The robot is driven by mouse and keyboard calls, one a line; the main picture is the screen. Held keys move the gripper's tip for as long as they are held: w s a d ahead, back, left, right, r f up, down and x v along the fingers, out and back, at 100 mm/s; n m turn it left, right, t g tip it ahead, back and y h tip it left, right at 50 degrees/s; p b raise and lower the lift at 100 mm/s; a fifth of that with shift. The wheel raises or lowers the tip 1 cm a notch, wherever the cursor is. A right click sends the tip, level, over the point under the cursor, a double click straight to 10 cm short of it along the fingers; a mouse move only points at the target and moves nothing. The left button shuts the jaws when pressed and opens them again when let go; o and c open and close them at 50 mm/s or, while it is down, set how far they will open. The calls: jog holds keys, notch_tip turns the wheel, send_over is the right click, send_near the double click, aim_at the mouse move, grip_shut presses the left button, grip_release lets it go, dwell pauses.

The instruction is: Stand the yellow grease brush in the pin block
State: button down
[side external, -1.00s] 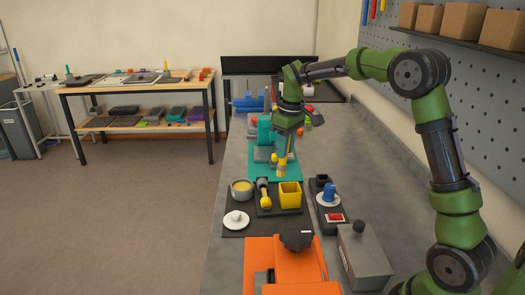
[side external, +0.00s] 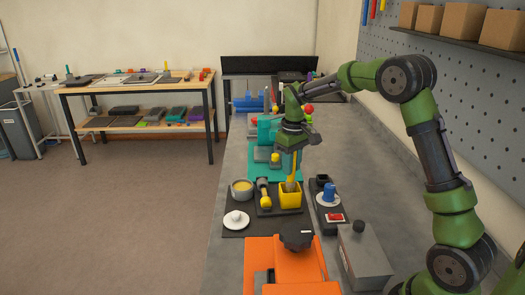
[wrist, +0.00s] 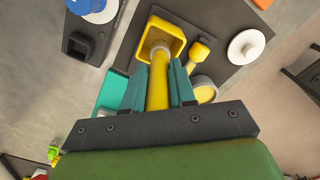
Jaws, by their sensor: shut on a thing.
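My gripper (side external: 294,155) is shut on the yellow handle of the brush (side external: 293,170). In the wrist view the handle (wrist: 157,92) lies between my two teal fingers (wrist: 158,80). The brush hangs nearly upright, with its greyish lower end down at the yellow square open-topped holder (side external: 291,201). In the wrist view that end overlaps the holder's opening (wrist: 178,24). Whether it touches the bottom is hidden. A small black block with an opening (side external: 321,181) stands to the right. I cannot tell by sight which holder is the pin block.
A grey bowl of yellow grease (side external: 242,189), a yellow-ended tool (side external: 264,197) and a white knobbed lid (side external: 236,219) are left of the holder. A blue item on a white disc (side external: 328,195) is right. An orange fixture (side external: 285,265) and grey box (side external: 363,255) stand in front.

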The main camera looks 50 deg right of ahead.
aim_at(291, 181)
jog(key=shift+f, duration=1.7)
jog(key=shift+f, duration=0.1)
jog(key=shift+f, duration=0.1)
jog(key=c, duration=0.9)
grip_release()
